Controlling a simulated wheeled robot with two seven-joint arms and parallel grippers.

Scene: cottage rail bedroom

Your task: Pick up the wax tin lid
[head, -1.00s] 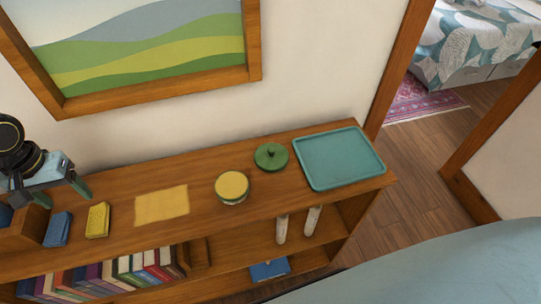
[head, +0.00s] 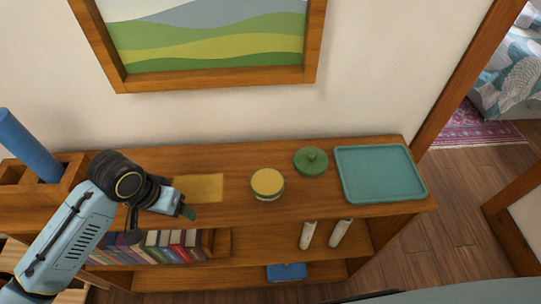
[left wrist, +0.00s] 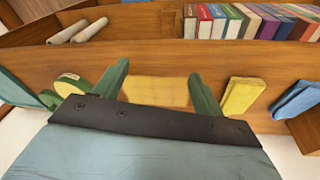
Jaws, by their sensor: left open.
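The wax tin lid, a round green lid with a knob (head: 311,161), lies on the shelf top between the tin and the tray in the head view. The round tin with yellow wax (head: 267,183) stands to its left and nearer the front edge. My left gripper (head: 186,212) is open and empty, over the yellow cloth to the left of the tin. In the left wrist view its two green fingers (left wrist: 160,86) are spread, with the tin (left wrist: 70,86) and part of the lid (left wrist: 48,99) left of them. My right gripper is not seen.
A teal tray (head: 381,190) lies right of the lid. The yellow cloth (head: 207,187) lies flat below my left gripper. A yellow block (left wrist: 242,96) and a blue one (left wrist: 296,100) show in the wrist view. Books and two pale rolls sit on the lower shelf.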

